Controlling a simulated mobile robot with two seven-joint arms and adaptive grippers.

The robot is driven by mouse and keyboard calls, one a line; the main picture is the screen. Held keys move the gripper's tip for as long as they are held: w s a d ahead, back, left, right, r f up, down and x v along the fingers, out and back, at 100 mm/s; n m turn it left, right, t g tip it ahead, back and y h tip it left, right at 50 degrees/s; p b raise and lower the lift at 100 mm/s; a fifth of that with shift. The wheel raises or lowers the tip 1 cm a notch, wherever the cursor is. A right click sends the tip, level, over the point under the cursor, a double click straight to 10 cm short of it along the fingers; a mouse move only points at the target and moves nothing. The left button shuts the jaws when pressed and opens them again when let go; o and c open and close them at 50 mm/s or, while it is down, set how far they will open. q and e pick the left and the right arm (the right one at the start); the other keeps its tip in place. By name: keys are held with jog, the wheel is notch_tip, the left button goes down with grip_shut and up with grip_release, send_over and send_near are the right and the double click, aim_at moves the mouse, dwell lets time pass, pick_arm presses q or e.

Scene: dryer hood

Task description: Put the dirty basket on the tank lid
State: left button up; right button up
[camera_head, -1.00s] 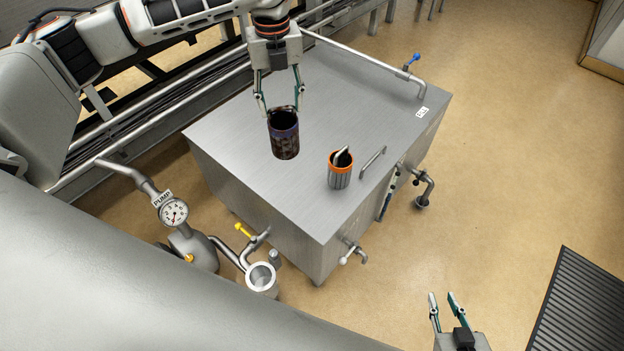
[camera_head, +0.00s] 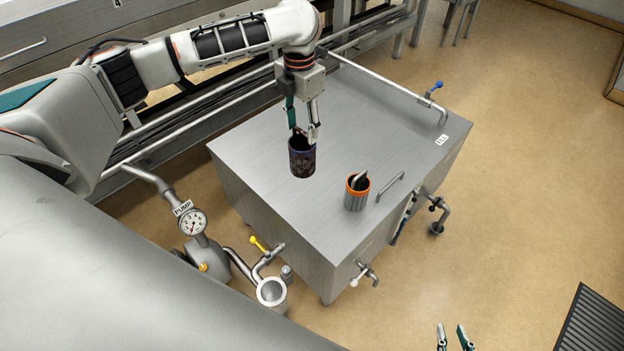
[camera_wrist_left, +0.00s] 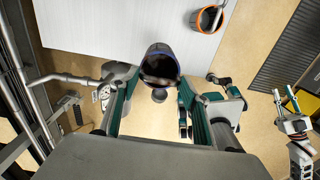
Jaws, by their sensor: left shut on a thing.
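The dirty basket (camera_head: 302,160), a dark, stained cylinder with a bluish rim, is upright over the left part of the steel tank lid (camera_head: 345,120). My left gripper (camera_head: 304,136) is shut on its rim from above. Whether the basket's bottom touches the lid I cannot tell. In the left wrist view the basket (camera_wrist_left: 160,66) is between the two fingers (camera_wrist_left: 157,84), its dark inside showing. My right gripper (camera_head: 452,337) is at the bottom edge of the head view, fingers apart and empty, away from the tank.
An orange-rimmed grey container (camera_head: 356,195) with something pale inside stands on the lid, near a bar handle (camera_head: 391,187). The pump gauge (camera_head: 194,222) is at left. The lid's far right is clear.

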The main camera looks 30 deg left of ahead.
aim_at(303, 169)
pick_arm(q)
notch_tip(303, 169, down, 10)
jog(key=shift+r+b, duration=0.2)
jog(key=shift+b, duration=0.5)
jog(key=shift+f, duration=0.5)
notch_tip(303, 169, down, 5)
jog(key=shift+b, duration=0.55)
jog(key=shift+f, duration=0.4)
jog(key=o, duration=1.6)
jog(key=shift+c, duration=0.2)
